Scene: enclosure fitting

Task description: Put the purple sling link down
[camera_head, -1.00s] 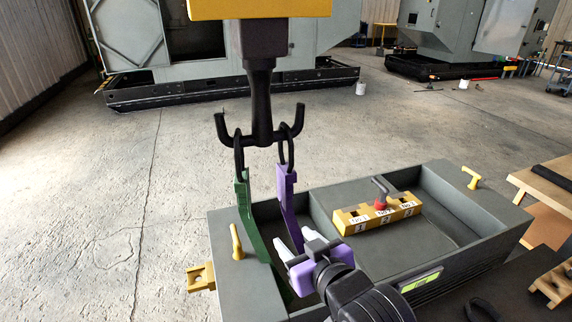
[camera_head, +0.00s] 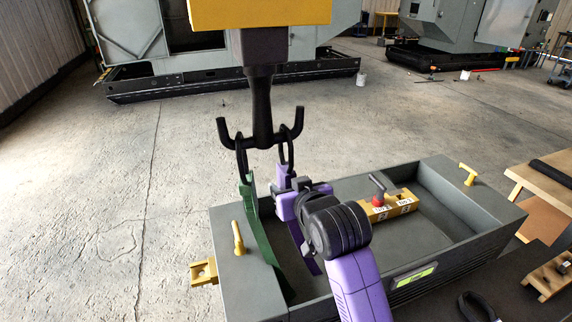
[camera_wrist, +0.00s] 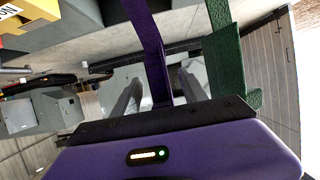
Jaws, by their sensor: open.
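The purple sling link (camera_head: 307,264) hangs by a black ring from the right prong of the black double hook (camera_head: 262,128). Its lower end reaches into the grey open-topped enclosure. My gripper (camera_head: 286,196) is at the link's upper part, just below the ring, and hides its middle. In the wrist view the purple link (camera_wrist: 151,50) runs between my two spread fingers (camera_wrist: 160,84), and I see no clear grip on it. The green sling link (camera_head: 265,243) hangs from the left prong and stands right beside my fingers in the wrist view (camera_wrist: 224,70).
The enclosure (camera_head: 240,285) has a yellow block with numbered slots (camera_head: 392,207) and a red-based grey peg (camera_head: 378,192). Yellow handles (camera_head: 237,238) stand on its ends. A wooden table (camera_head: 545,183) is at right. The floor at left is clear.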

